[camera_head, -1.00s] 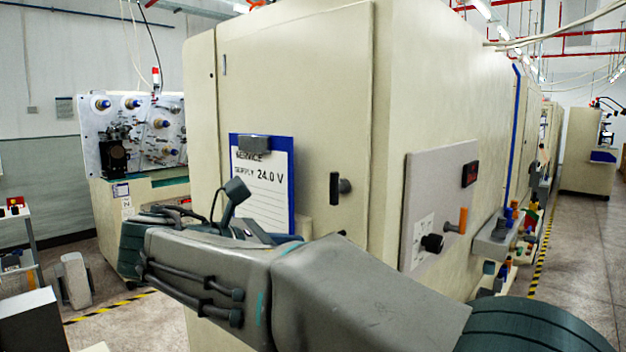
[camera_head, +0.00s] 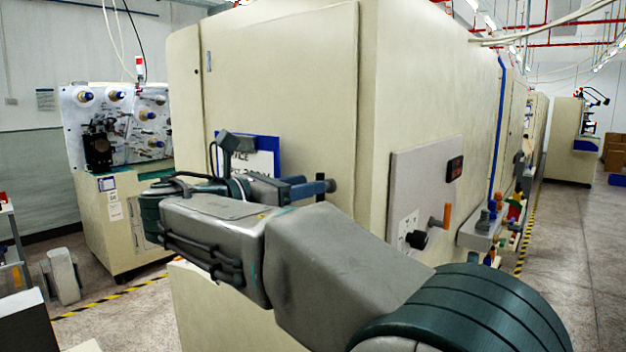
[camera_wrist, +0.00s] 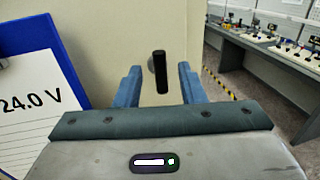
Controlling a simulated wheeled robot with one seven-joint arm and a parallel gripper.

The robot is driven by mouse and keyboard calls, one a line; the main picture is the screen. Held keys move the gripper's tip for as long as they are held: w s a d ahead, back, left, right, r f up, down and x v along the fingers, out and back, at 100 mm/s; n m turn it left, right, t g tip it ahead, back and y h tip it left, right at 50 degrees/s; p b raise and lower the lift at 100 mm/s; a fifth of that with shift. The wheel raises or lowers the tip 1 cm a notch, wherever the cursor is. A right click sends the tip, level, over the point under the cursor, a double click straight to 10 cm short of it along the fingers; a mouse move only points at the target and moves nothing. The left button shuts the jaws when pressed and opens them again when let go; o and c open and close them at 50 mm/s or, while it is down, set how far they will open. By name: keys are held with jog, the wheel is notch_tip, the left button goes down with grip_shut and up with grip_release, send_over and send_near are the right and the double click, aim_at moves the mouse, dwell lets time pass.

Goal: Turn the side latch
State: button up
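The side latch (camera_wrist: 159,62) is a short black bar, standing upright on a round mount on the beige cabinet door. In the head view the latch (camera_head: 320,185) shows at the tip of my gripper, partly hidden by it. My gripper (camera_wrist: 158,80) is open. In the wrist view its two blue fingers stand apart, one left and one right of the latch, with gaps on both sides. In the head view my gripper (camera_head: 305,187) points right along the door face. I cannot tell whether the fingers reach fully around the bar.
A blue clipboard (camera_wrist: 50,50) with a sheet reading 24.0 V hangs left of the latch. A grey control panel (camera_head: 400,185) with an orange lever (camera_head: 446,215) and black knob (camera_head: 417,239) is on the cabinet's right side. A workbench (camera_wrist: 262,58) stands at far right.

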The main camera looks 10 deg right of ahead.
jog(key=shift+x, duration=1.35)
grip_shut()
